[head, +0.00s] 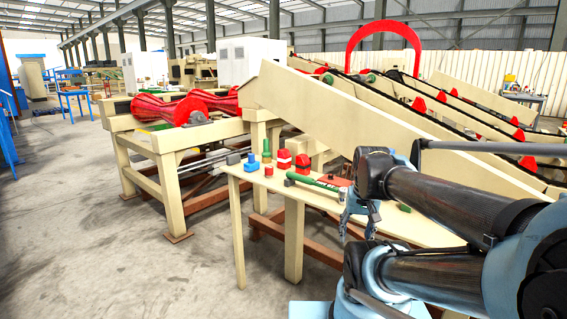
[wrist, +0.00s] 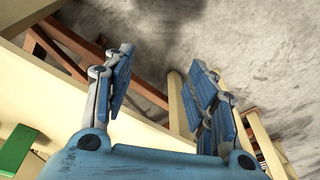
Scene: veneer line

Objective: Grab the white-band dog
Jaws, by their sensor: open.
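A red piece with a white band (head: 284,159), which looks like the white-band dog, stands upright among small parts on the cream table (head: 235,205) in the head view. My gripper (head: 360,213) is to the right of it and apart from it, at the near edge of the table. In the wrist view my gripper (wrist: 160,60) has its two blue fingers spread with nothing between them. The wrist view looks past the table edge to the floor, and the dog does not show there.
Near the dog are a blue piece (head: 251,163), a green peg (head: 266,148), a red piece (head: 302,162) and a small red piece (head: 268,171). A green-handled tool (head: 318,184) lies between them and my gripper. A sloped cream conveyor (head: 345,115) rises behind the table.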

